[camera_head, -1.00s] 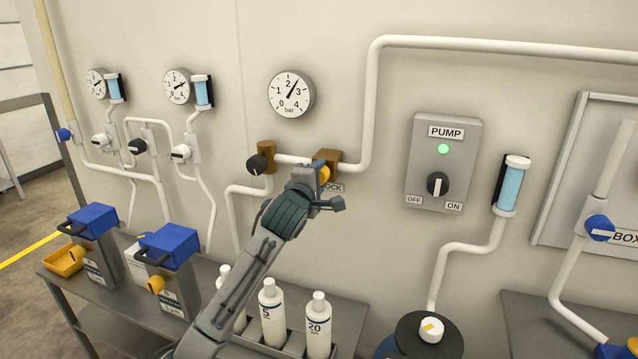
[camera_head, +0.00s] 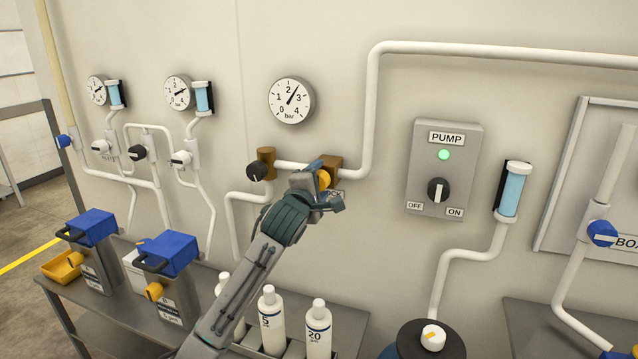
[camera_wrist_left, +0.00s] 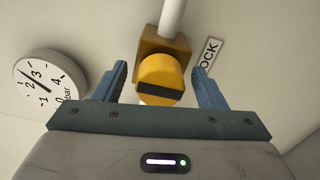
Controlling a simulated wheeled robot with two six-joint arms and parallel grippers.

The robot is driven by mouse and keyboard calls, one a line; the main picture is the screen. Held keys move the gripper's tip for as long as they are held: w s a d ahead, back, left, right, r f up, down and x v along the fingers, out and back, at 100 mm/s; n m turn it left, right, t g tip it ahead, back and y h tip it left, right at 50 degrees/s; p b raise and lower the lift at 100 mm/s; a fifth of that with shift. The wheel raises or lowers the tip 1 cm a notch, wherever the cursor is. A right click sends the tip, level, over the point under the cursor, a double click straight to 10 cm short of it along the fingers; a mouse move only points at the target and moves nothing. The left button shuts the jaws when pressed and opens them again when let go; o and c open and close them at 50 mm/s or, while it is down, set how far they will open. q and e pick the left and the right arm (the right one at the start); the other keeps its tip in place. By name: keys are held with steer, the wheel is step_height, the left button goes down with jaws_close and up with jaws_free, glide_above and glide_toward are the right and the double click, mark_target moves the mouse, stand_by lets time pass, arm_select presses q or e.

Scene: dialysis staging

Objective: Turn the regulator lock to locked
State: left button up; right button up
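The regulator lock is a yellow round knob (camera_wrist_left: 160,75) with a dark bar across its face, on a brown block (camera_wrist_left: 163,47) on the wall pipe. In the head view the yellow knob (camera_head: 324,179) shows only in part behind my left gripper (camera_head: 312,178). In the left wrist view the blue fingers of the left gripper (camera_wrist_left: 160,88) are apart, one on each side of the knob, with gaps between. A label ending in "OCK" (camera_wrist_left: 209,55) is beside the block. My right gripper is not in view.
A black knob (camera_head: 257,171) on a brown valve is left of the lock. A gauge (camera_head: 291,100) hangs above, the pump switch box (camera_head: 444,165) to the right. White bottles (camera_head: 318,328) stand on the bench below. The wall around the lock is mostly bare.

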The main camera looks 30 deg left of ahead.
arm_select(q)
steer(key=shift+s, duration=0.1)
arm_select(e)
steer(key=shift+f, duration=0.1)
arm_select(q)
steer(key=b+v, duration=0.3)
steer(key=v, duration=0.7)
steer(key=shift+s, duration=0.25)
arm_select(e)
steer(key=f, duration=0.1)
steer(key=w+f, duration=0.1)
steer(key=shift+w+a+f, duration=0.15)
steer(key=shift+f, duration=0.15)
arm_select(q)
steer(key=shift+d, duration=0.15)
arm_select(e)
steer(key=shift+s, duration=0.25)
